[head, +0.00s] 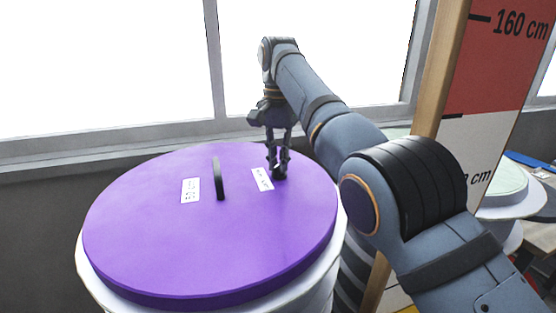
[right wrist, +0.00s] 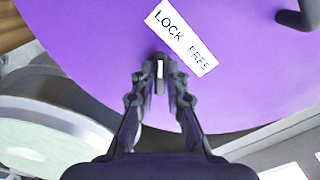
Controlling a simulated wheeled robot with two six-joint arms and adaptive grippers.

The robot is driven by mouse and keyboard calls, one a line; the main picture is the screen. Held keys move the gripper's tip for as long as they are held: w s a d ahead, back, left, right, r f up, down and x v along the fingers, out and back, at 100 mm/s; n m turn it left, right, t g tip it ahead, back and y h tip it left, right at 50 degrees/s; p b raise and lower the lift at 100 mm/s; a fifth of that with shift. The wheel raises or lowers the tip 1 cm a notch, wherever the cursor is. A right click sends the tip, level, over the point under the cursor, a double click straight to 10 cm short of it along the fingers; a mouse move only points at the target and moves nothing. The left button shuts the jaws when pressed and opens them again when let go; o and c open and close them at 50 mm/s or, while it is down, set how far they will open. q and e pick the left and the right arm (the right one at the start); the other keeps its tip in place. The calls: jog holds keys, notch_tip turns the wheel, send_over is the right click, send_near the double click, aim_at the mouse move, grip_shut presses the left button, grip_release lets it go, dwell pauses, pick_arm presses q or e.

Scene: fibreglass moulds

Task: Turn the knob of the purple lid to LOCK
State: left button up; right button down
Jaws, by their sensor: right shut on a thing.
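The purple lid (head: 150,235) lies on a white drum. A white label reading LOCK and FREE (right wrist: 182,38) is on it; it also shows in the head view (head: 262,179). The small dark knob (right wrist: 160,72) beside the label shows a white mark; I cannot tell which word it points to. My right gripper (head: 278,168) reaches down to the lid near its right edge. In the right wrist view its fingers (right wrist: 160,82) are shut on the knob, one on each side, partly hiding it. My left gripper is not in view.
A dark upright handle (head: 218,178) stands near the lid's middle, with another white label (head: 190,190) left of it. The white drum (head: 95,285) stands below a window. A red and white height board (head: 495,60) and a pale round mould (head: 500,190) are on the right.

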jog(key=shift+f, duration=0.1)
dwell(0.4)
jog(key=c, duration=1.4)
grip_release()
jog(key=shift+o, duration=0.2)
